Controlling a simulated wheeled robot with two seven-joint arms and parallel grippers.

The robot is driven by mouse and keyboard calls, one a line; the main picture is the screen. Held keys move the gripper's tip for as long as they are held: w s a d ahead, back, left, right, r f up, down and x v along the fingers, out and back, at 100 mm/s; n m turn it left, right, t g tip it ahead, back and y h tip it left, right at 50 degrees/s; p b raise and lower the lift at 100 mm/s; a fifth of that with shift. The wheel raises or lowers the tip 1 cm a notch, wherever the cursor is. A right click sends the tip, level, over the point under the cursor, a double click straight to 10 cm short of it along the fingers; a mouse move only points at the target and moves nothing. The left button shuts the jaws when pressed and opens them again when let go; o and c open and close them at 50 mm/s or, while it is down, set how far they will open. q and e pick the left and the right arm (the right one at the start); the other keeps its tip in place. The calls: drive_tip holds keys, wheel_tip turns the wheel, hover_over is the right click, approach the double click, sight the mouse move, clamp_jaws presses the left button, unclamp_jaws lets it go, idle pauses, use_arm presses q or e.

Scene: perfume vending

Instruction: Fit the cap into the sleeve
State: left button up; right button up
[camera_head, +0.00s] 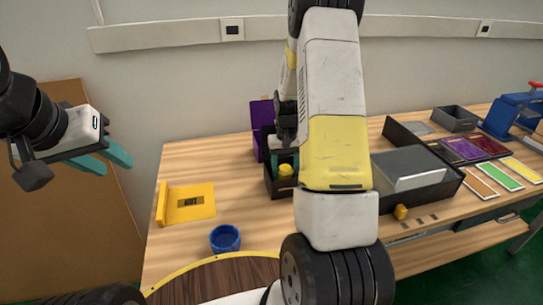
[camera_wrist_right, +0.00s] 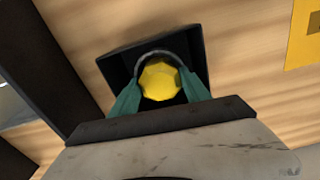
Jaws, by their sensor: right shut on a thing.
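A yellow faceted cap (camera_head: 286,170) is at a small black open-topped box (camera_head: 281,190) on the table, left of my right arm. In the right wrist view the cap (camera_wrist_right: 160,79) shows between the teal fingers of my right gripper (camera_wrist_right: 160,88), which is shut on it. The cap is over or within the mouth of the black box (camera_wrist_right: 120,62); how deep it sits I cannot tell. A dark curved rim shows around its far side. I cannot tell for sure which thing is the sleeve. My left gripper (camera_head: 117,167) is open and empty, in the air left of the table.
A purple box (camera_head: 263,128) stands behind the black box. A yellow plate (camera_head: 193,202) and a blue ring-shaped cup (camera_head: 225,238) lie to the left. A black tray with a grey box (camera_head: 408,168), a small yellow piece (camera_head: 400,212) and colored cards (camera_head: 500,177) are to the right.

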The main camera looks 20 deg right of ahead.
drive_tip(key=shift+f, duration=0.15)
drive_tip(key=o, duration=1.4)
wheel_tip(320, 180, up, 13)
wheel_tip(320, 180, up, 7)
drive_tip(key=t, duration=0.1)
hover_over(285, 168)
drive_tip(key=s+a, duration=0.3)
drive_tip(key=s, duration=0.1)
drive_tip(key=s+a+r+t, duration=0.1)
drive_tip(key=s+a+r, duration=0.2)
drive_tip(key=s, duration=0.3)
drive_tip(key=s+a+r+n+t+y, duration=0.1)
drive_tip(key=s+a+r+t, duration=0.1)
drive_tip(key=s, duration=0.4)
drive_tip(key=s+a+r+n+t+y, duration=0.1)
drive_tip(key=s+a+r+t, duration=0.1)
drive_tip(key=s+a+r, duration=0.2)
drive_tip(key=shift+s+a+r, duration=0.1)
drive_tip(key=shift+s+a, duration=0.05)
drive_tip(key=shift+s, duration=0.6)
drive_tip(key=shift+s+a+r, duration=0.1)
drive_tip(key=shift+s+a, duration=0.05)
drive_tip(key=shift+s, duration=0.6)
